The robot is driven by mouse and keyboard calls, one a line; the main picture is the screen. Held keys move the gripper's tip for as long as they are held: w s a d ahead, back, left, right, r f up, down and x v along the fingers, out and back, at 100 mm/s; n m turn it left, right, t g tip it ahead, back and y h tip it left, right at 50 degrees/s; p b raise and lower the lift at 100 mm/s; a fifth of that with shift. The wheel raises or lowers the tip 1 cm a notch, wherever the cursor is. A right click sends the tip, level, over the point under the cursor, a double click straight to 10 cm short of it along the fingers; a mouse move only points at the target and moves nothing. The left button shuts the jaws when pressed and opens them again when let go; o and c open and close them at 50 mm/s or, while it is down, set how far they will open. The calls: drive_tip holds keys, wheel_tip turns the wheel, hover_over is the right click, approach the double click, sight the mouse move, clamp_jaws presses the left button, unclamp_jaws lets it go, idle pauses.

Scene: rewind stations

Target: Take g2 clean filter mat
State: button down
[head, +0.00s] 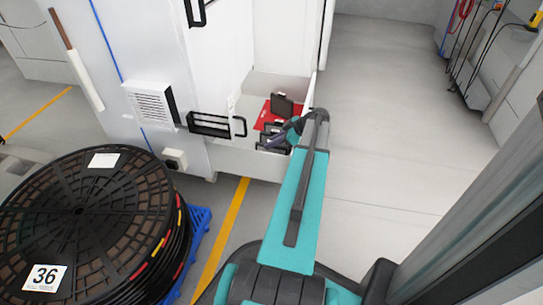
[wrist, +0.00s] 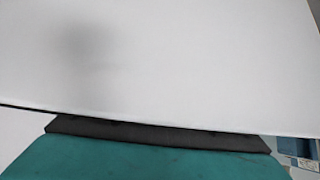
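I cannot tell which piece is the g2 clean filter mat, as no label is readable. My gripper (head: 279,138) is at the front right of the drawer, close to the dark pieces. It is small and partly hidden by my arm, so its fingers cannot be made out. The wrist view shows no fingers and no filter mat.
The white cabinet (head: 150,50) has black handles and a vent grille (head: 153,107). A large black cable reel (head: 75,225) marked 36 stands on a blue pallet (head: 198,232) at left. A pale wall or panel (wrist: 160,60) fills most of the wrist view. Floor at right is clear.

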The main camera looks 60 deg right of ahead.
drive_tip(key=shift+r, duration=0.15)
wheel_tip(320, 180, up, 10)
drive_tip(key=p, duration=0.4)
idle(0.4)
idle(0.5)
